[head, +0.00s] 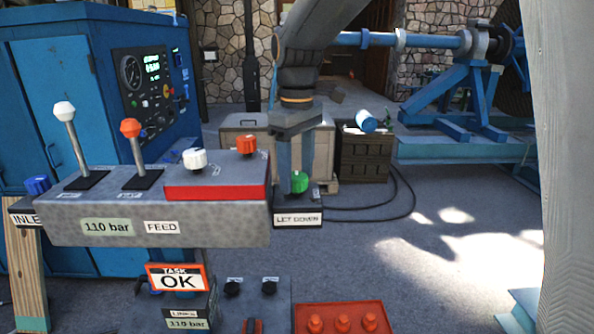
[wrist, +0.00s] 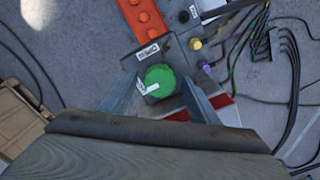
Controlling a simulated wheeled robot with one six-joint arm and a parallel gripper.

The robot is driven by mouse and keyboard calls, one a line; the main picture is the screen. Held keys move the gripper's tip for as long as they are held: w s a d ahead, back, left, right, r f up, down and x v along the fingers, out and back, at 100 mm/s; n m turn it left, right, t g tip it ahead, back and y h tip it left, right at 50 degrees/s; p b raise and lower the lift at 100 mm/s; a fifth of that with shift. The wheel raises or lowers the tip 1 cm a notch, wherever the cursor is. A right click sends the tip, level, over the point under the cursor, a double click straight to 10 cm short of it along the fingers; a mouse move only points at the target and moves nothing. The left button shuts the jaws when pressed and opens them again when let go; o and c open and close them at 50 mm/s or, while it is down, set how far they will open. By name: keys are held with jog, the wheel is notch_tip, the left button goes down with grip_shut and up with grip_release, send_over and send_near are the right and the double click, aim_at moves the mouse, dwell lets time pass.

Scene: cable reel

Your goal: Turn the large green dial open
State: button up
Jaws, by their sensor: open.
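The large green dial (wrist: 160,80) sits on a grey block in the wrist view, with a white pointer mark on its lower left side. It also shows in the head view (head: 299,182), partly behind my gripper. My gripper (wrist: 154,92) is open, with one finger on each side of the dial. I cannot tell whether the fingers touch it. In the head view my gripper (head: 296,172) points down over the dial. A label plate (head: 298,219) is on the block's front below the dial.
Left of the dial are a red block with a white knob (head: 194,158) and an orange knob (head: 247,145), and two levers, white-topped (head: 64,111) and orange-topped (head: 130,128). A red strip (head: 343,319) lies below. Dark cables (wrist: 290,80) run at the right in the wrist view.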

jog(key=c, duration=1.1)
jog(key=shift+o, duration=0.2)
jog(key=shift+r+m, duration=0.1)
jog(key=shift+m, duration=0.3)
jog(key=m+p, duration=0.2)
jog(key=m, duration=0.1)
jog(key=shift+m, duration=0.4)
jog(key=m+p, duration=0.2)
jog(key=m, duration=0.2)
jog(key=m+p, duration=0.1)
jog(key=m, duration=0.4)
jog(key=shift+w, duration=0.1)
jog(key=m+p, duration=0.1)
jog(key=m, duration=0.3)
jog(key=shift+p, duration=0.3)
jog(key=shift+m, duration=0.3)
